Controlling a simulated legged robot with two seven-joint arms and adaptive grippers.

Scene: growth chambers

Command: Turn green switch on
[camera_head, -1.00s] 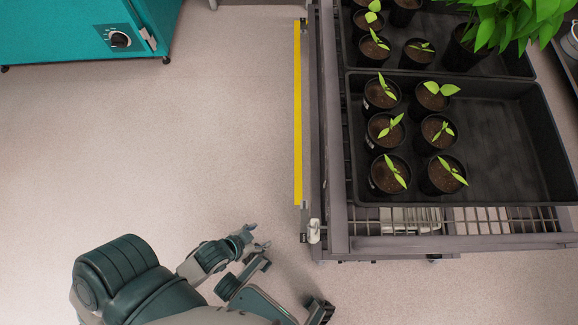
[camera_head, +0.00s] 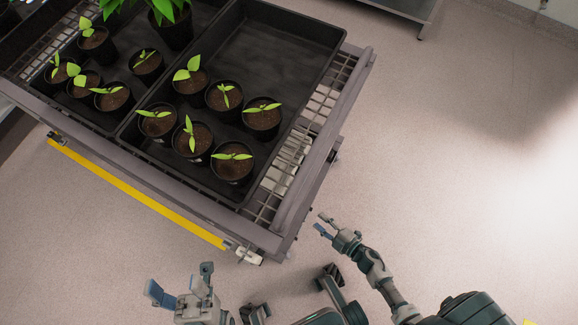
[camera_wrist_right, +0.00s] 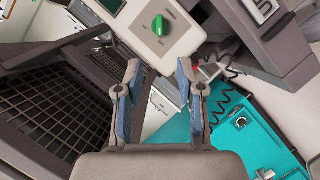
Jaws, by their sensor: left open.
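A green switch (camera_wrist_right: 158,26) sits on a pale panel (camera_wrist_right: 178,42) at the top of the right wrist view. My right gripper (camera_wrist_right: 158,80) is open there, with the switch just above the gap between its fingertips in the picture and nothing between them. In the head view my right gripper (camera_head: 323,225) is beside the cart's near corner, over the floor. My left gripper (camera_head: 181,281) is open and empty near the bottom, below the yellow bar. The switch does not show in the head view.
A grey cart (camera_head: 310,190) holds black trays (camera_head: 265,45) of potted seedlings. A yellow bar (camera_head: 140,195) runs along its side. The right wrist view shows dark grilles (camera_wrist_right: 60,105), a coiled black cable (camera_wrist_right: 232,85) and a teal surface (camera_wrist_right: 250,140). Open floor lies at the right.

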